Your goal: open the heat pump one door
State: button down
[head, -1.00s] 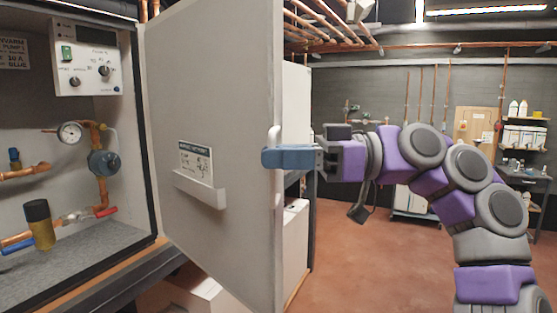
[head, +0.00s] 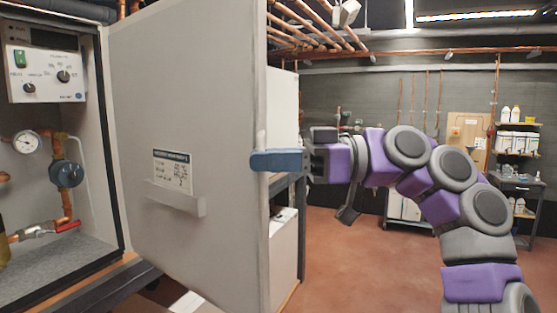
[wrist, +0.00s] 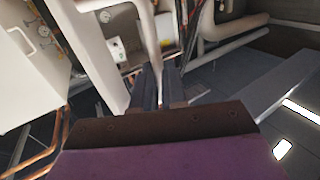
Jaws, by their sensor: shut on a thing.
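The heat pump door (head: 190,90) is a grey panel standing open in the head view, hinged at its left side. A paper label (head: 173,171) and a small ledge are on its inner face. My gripper (head: 262,160) has blue fingers and is shut on the door's right edge, where the handle is; the fingers hide most of the handle. In the wrist view, the gripper (wrist: 158,88) reaches up to a pale vertical bar (wrist: 148,45). The open cabinet (head: 112,150) shows a gauge (head: 27,142), a control panel (head: 46,75) and copper pipes inside.
Another white unit (head: 284,255) stands behind the door on the right. A white cart (head: 404,207) and shelves (head: 518,140) are at the back wall. The reddish floor (head: 370,265) between them is clear.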

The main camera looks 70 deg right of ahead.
jog(key=c, duration=1.6)
grip_release()
jog(key=shift+w, duration=0.15)
jog(key=shift+o, duration=0.7)
jog(key=shift+w+d+f, duration=0.1)
jog(key=shift+w+d, duration=0.05)
jog(key=shift+w, duration=0.2)
jog(key=shift+s+d, duration=0.15)
jog(key=shift+d, duration=0.1)
jog(key=shift+a, duration=0.15)
jog(key=shift+s, duration=0.1)
jog(key=p+v, duration=0.7)
jog(key=v, duration=1)
jog(key=shift+d, duration=0.2)
